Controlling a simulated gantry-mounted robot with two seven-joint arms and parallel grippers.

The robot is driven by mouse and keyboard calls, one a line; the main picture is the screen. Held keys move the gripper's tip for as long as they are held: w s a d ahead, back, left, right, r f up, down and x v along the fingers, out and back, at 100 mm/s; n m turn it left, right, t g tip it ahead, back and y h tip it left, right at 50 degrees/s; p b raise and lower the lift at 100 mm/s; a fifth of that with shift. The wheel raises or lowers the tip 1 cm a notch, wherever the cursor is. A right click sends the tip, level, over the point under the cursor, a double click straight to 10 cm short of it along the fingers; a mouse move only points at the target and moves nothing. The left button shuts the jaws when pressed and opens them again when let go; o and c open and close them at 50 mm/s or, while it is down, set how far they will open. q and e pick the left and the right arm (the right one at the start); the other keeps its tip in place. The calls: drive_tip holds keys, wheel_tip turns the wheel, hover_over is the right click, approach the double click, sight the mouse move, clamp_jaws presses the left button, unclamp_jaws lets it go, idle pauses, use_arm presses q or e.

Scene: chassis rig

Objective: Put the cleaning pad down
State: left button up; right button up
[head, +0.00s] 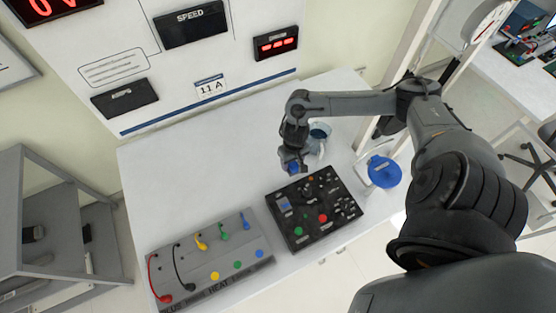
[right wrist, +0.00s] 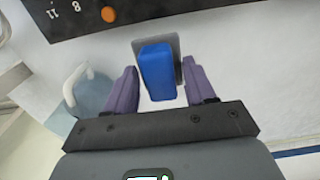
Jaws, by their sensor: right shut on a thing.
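The cleaning pad is a blue block (right wrist: 157,72) with a grey plate along one side. My right gripper (right wrist: 163,84) is shut on it, with the pad between the two purple-grey fingers in the right wrist view. In the head view the right gripper (head: 292,158) is over the white table, just behind the black control box, and a bit of the blue pad (head: 292,168) shows at its tip. I cannot tell whether the pad touches the table. My left gripper is not in view.
The black control box (head: 312,212) with buttons and a grey panel with coloured cables (head: 210,262) stand along the table's front. A light-blue container (head: 320,131) is close behind the gripper. A blue-lidded bin (head: 384,172) is off the right edge. The table's left (head: 190,170) is clear.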

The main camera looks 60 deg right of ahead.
drive_tip(key=w+d+f, duration=0.1)
drive_tip(key=w, duration=0.1)
drive_tip(key=w+d+f+b, duration=0.1)
drive_tip(key=w+f, duration=0.1)
drive_tip(key=w, duration=0.1)
drive_tip(key=w+d+f+b, duration=0.1)
drive_tip(key=w+f, duration=0.1)
drive_tip(key=w, duration=0.1)
drive_tip(key=shift+d, duration=0.3)
drive_tip(key=shift+s+f+b, duration=0.1)
drive_tip(key=shift+f+b, duration=0.65)
drive_tip(key=shift+f, duration=1.3)
drive_tip(key=shift+f, duration=0.1)
drive_tip(key=o, duration=0.9)
drive_tip(key=shift+o, duration=0.2)
